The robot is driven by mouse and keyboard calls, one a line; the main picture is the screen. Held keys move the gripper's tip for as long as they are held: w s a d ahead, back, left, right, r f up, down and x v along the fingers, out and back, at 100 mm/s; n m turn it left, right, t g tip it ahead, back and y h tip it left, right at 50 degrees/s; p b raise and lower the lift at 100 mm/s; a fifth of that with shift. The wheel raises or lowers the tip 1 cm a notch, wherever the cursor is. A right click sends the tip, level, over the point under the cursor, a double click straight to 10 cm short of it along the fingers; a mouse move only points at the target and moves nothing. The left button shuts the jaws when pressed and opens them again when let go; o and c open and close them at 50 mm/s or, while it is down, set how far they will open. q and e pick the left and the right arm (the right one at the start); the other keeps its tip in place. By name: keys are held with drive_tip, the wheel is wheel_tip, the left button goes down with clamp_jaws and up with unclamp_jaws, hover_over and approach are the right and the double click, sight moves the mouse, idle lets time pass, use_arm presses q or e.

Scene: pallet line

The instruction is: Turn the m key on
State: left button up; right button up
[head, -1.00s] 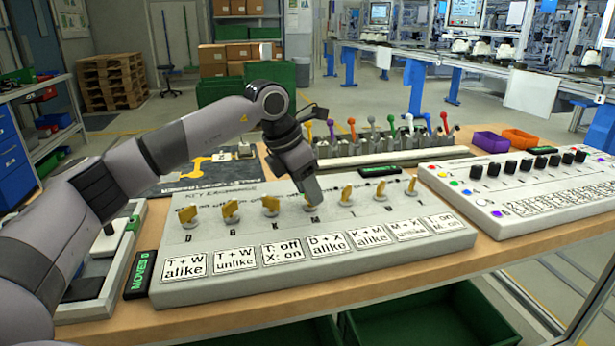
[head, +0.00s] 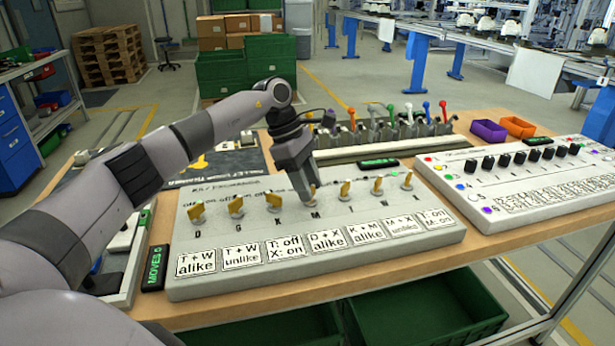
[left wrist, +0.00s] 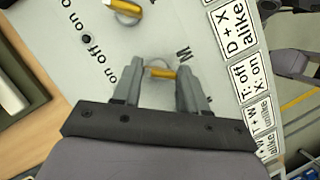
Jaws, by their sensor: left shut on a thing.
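A pale grey key panel (head: 250,265) lies on the bench with a row of yellow keys over letter labels. The M key (left wrist: 162,72) stands fourth from the left; the printed M shows beside it in the left wrist view. My left gripper (head: 311,192) points down at it in the head view, and its fingers (left wrist: 160,85) are shut on the key's yellow grip. The key's bar lies crosswise between the two fingers. In the head view the gripper mostly hides this key.
The K key (head: 273,200) stands close left of the gripper, and another key (head: 345,190) close right. A MOVES display (head: 155,267) sits at the panel's left end. Behind are coloured levers (head: 407,115); a panel with black knobs (head: 520,157) lies right.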

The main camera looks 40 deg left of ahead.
sight(298, 199)
use_arm(q)
drive_tip(key=shift+m+g, duration=0.3)
drive_tip(key=shift+m, duration=0.6)
drive_tip(key=o, duration=1.1)
drive_tip(key=shift+c, duration=0.2)
drive_tip(key=shift+r, duration=0.1)
drive_tip(key=v, duration=0.7)
